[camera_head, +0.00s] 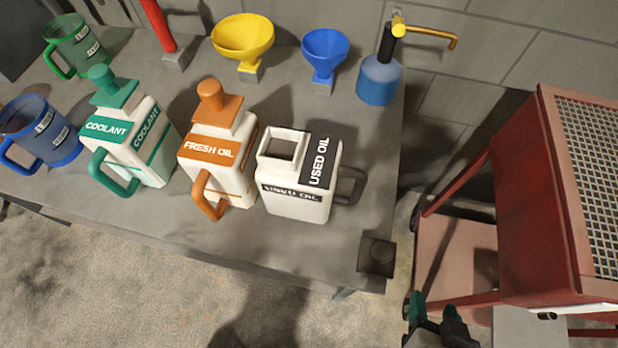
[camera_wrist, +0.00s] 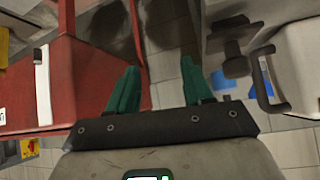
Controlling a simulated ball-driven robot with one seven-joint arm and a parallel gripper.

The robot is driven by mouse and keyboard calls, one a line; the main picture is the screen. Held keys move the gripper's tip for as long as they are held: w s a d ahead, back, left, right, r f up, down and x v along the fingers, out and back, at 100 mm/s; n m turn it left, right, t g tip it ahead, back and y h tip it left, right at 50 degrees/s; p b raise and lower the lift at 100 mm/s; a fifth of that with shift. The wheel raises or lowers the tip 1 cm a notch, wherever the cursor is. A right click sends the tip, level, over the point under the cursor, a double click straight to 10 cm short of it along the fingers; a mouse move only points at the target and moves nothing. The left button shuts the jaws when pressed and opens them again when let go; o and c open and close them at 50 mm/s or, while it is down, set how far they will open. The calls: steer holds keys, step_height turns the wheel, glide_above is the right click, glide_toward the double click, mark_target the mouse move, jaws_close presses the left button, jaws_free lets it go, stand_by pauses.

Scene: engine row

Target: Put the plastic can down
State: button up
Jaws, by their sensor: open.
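Three white plastic cans stand upright on the grey bench (camera_head: 300,250) in the head view: a coolant can (camera_head: 152,172) with a green cap, a fresh oil can (camera_head: 235,170) with an orange cap, and a used oil can (camera_head: 296,206) with an open square mouth and black labels. A black cap (camera_head: 377,256) lies at the bench's front right corner. My gripper (camera_head: 437,312) is right of that corner, apart from the cans. In the wrist view my gripper (camera_wrist: 160,88) is open, with nothing between its green fingers. A white can with a dark handle (camera_wrist: 262,75) shows at the right edge.
A red cart (camera_head: 545,200) with a mesh side stands right of the bench and close to my gripper. A yellow funnel (camera_head: 242,38), a blue funnel (camera_head: 324,50), a blue bottle (camera_head: 379,82) and jugs (camera_head: 40,128) stand on the bench.

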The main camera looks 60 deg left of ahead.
mark_target(362, 186)
steer(key=a+r+n+y, duration=0.1)
steer(key=a+r+y, duration=0.1)
steer(key=a, duration=0.4)
steer(key=s+a+r+n+y, duration=0.1)
steer(key=a+r+n+y, duration=0.1)
steer(key=a, duration=0.5)
steer(key=s+a+r+n+y, duration=0.1)
steer(key=a+r, duration=0.2)
steer(key=a, duration=0.3)
steer(key=shift+s+a+n+y, duration=0.25)
steer(key=shift+n+y, duration=0.05)
steer(key=shift+y, duration=0.1)
steer(key=shift+f+p+x, duration=0.15)
steer(key=shift+p+x, duration=0.1)
steer(key=shift+x, duration=1.2)
steer(key=shift+f+p+x, duration=0.15)
steer(key=shift+p+x, duration=0.05)
steer(key=shift+x, duration=1.2)
steer(key=shift+d, duration=0.1)
jaws_close()
